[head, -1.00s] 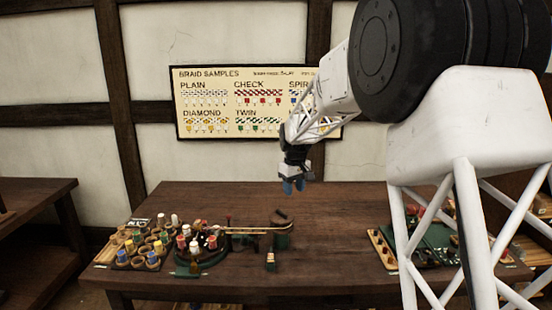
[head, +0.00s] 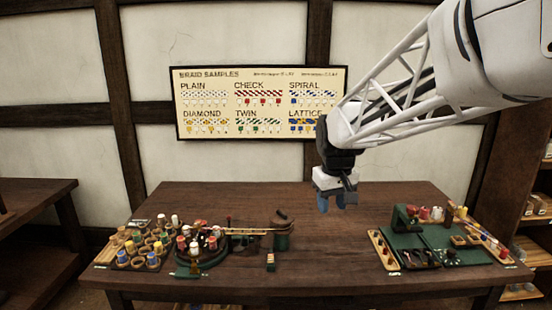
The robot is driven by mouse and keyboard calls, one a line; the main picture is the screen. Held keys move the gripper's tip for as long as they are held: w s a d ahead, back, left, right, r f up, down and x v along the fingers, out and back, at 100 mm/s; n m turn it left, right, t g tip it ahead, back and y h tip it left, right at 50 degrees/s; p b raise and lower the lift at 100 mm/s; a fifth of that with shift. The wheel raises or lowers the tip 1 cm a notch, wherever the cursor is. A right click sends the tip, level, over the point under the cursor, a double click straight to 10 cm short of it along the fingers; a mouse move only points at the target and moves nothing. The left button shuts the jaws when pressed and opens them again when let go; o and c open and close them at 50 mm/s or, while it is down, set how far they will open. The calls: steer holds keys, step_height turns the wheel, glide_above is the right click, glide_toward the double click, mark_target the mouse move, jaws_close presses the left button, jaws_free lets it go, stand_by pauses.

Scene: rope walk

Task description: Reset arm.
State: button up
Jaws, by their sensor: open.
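My gripper (head: 336,203) hangs from my white lattice arm, pointing down, above the middle of the dark wooden table (head: 330,275). Its blue fingertips are apart with nothing between them. It is clear of the tabletop and of everything on it. A green braiding stand (head: 203,267) with several bobbins stands at the left of the table, to the left of my gripper. A green tray (head: 450,246) with small parts is on the right of the table.
A rack of coloured bobbins (head: 138,246) stands at the far left of the table. A braid samples board (head: 260,103) hangs on the wall behind. A side shelf (head: 40,215) is at the left. The table's middle is bare.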

steer(key=s+d+f+m, duration=0.1)
steer(key=s+d+f, duration=0.1)
steer(key=s, duration=1.3)
steer(key=s+d+f+m+t, duration=0.1)
steer(key=s+d+f+m, duration=0.1)
steer(key=s, duration=1.3)
steer(key=shift+d+f+m, duration=0.3)
steer(key=shift+d+f, duration=0.1)
steer(key=shift+f, duration=0.4)
